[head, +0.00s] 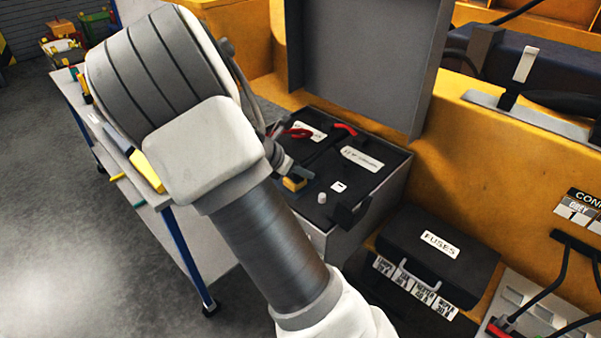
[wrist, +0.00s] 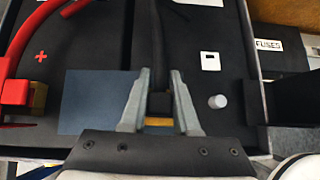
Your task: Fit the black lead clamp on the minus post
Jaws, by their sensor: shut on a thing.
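My gripper (wrist: 160,80) is shut on the black lead clamp (wrist: 159,104), a dark block with a brass-coloured strip at its near edge. A black cable runs from it up the wrist view. In the head view the clamp's brass part (head: 294,183) shows below my gripper (head: 284,166), partly hidden by my arm. The minus post (wrist: 217,101) is a short pale stub, bare, to the right of the clamp and apart from it; the head view shows it too (head: 321,198). A white minus label (wrist: 210,61) lies beyond it. The clamp's height above the battery is unclear.
The red clamp (wrist: 14,91) sits at the left by the plus mark. A black upright piece (wrist: 290,95) stands right of the post, at the box edge. The raised grey lid (head: 365,65) stands behind. A black fuse box (head: 440,255) is at the right.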

